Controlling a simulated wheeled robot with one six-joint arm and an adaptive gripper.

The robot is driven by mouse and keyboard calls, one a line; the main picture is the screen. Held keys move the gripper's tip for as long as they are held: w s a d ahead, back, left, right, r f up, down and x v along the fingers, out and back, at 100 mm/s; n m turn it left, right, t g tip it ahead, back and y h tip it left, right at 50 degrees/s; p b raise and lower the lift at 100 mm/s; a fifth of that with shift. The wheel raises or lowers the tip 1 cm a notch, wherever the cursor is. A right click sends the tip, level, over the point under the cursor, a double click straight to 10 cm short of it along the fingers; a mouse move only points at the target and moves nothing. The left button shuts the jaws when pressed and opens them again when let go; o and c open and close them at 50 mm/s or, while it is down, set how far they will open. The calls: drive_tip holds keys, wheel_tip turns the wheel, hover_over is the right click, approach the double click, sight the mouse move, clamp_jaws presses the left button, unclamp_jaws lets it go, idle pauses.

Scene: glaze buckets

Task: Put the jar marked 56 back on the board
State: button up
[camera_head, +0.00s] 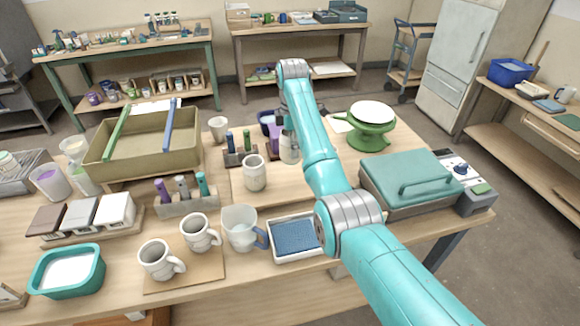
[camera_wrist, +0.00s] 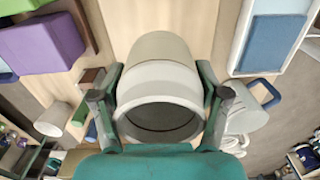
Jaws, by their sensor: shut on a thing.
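My gripper (camera_head: 289,122) is shut on a pale grey-white jar (camera_head: 289,151), near the middle of the table. In the wrist view my gripper (camera_wrist: 160,80) has one finger on each side of the jar (camera_wrist: 155,72), whose open mouth faces the camera. No number is readable on it. The light wooden board (camera_head: 236,196) lies below and to the left. Another whitish jar (camera_head: 254,174) stands upright on the board, left of the held one. My arm hides part of the area to the right. I cannot tell whether the held jar touches the board.
A rack of coloured sticks (camera_head: 240,156) stands left of the held jar. A blue-handled pitcher (camera_head: 239,230) and a white tray with a blue pad (camera_head: 295,237) are in front. A green banding wheel (camera_head: 371,128) and teal-lidded box (camera_head: 410,180) stand to the right.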

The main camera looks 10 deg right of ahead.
drive_tip(key=shift+f, duration=4)
drive_tip(key=o, duration=1.7)
drive_tip(key=shift+f, duration=0.15)
